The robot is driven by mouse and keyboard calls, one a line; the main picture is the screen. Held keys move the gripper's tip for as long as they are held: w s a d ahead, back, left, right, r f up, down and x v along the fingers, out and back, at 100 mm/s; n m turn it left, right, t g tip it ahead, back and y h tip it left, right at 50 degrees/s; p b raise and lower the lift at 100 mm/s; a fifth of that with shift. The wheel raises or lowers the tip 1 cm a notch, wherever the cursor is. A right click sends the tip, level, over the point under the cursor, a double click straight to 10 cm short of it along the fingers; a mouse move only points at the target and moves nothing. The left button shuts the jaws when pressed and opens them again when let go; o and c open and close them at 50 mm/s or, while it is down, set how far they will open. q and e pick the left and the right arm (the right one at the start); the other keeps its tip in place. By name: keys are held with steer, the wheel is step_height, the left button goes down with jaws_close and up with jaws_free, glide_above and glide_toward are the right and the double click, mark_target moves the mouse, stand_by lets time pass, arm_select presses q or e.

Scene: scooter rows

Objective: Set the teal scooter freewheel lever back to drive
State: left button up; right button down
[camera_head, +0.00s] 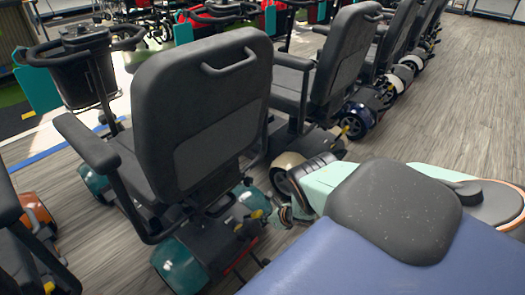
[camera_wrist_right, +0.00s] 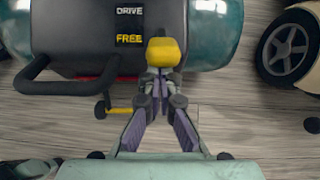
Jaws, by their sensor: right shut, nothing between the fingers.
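The teal scooter (camera_head: 182,268) stands at the front left of the head view, its seat back toward me. Its dark rear housing (camera_wrist_right: 110,40) and teal fenders (camera_wrist_right: 216,35) fill the top of the right wrist view. The freewheel lever's yellow knob (camera_wrist_right: 163,52) is beside the FREE label (camera_wrist_right: 129,39), below DRIVE (camera_wrist_right: 129,11). My right gripper (camera_wrist_right: 161,98) is shut and empty, its tips just below the knob; I cannot tell whether they touch it. In the head view my right gripper (camera_head: 287,212) is low behind the scooter. My left gripper is not in view.
A black bar loop (camera_wrist_right: 70,85) and a small yellow lever (camera_wrist_right: 101,110) lie left of my right gripper. A neighbouring scooter's wheel (camera_wrist_right: 287,48) is to the right. More scooters (camera_head: 345,60) stand in a row behind. Floor at the right (camera_head: 460,110) is clear.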

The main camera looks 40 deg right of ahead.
mark_target(258, 211)
steer(key=shift+w+r+p, duration=0.4)
steer(key=shift+w+r, duration=0.15)
steer(key=shift+r, duration=0.1)
steer(key=shift+w+a+r, duration=0.15)
steer(key=shift+w+r, duration=0.4)
steer(key=shift+w, duration=0.2)
steer(key=shift+w+r, duration=0.15)
steer(key=shift+w, duration=0.1)
steer(key=shift+s, duration=0.1)
